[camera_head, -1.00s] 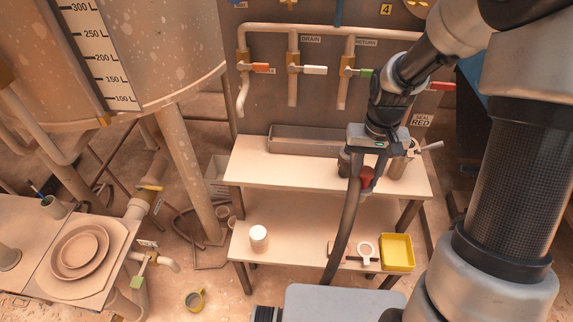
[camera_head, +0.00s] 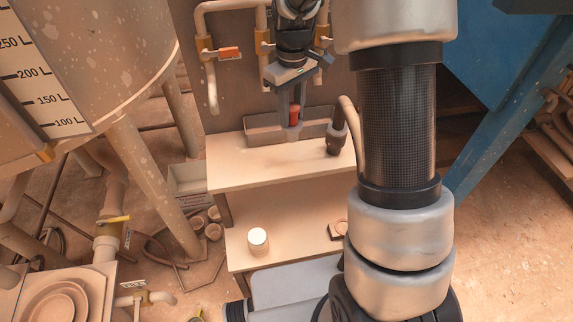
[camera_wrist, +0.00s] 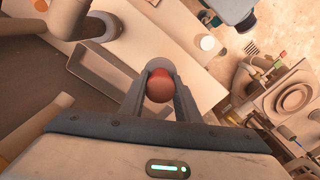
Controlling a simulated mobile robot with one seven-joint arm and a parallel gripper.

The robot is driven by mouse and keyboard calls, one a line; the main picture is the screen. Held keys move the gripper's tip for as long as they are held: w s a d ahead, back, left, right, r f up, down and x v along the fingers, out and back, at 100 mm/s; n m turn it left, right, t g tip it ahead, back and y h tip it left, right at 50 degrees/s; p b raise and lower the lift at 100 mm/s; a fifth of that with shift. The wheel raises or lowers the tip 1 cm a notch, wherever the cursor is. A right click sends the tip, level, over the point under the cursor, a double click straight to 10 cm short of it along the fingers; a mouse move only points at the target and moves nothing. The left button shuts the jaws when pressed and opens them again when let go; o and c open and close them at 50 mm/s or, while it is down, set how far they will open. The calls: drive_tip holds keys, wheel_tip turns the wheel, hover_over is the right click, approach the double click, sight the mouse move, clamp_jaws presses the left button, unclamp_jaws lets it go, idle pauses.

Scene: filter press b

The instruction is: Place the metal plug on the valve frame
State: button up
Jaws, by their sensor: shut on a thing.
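My gripper (camera_head: 293,120) is shut on a red-topped piece, taken to be the metal plug (camera_head: 295,113), with a grey part below the red. In the wrist view the plug's round red top (camera_wrist: 159,86) sits between the fingers of my gripper (camera_wrist: 160,92), with a grey rim behind it. The gripper appears in front of or above the grey trough at the back of the upper shelf; its height is hard to tell. The valve panel (camera_head: 240,95), likely the valve frame, stands behind, with pipes and an orange-handled valve (camera_head: 229,53). My arm hides its right part.
The upper shelf (camera_head: 245,168) is mostly bare, with a grey trough (camera_head: 262,132) at its back. A hose with a dark end fitting (camera_head: 336,140) stands at the right. A white cup (camera_head: 258,240) is on the lower shelf. A large tank (camera_head: 95,50) is at left.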

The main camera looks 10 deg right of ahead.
sight(289, 137)
drive_tip(key=shift+w+a+f+n, duration=0.2)
drive_tip(key=shift+w+n, duration=0.2)
wheel_tip(289, 137, down, 9)
drive_tip(key=shift+w+b, duration=0.1)
drive_tip(key=shift+b, duration=0.45)
drive_tip(key=shift+f, duration=0.1)
drive_tip(key=shift+f, duration=0.15)
drive_tip(key=o, duration=1.2)
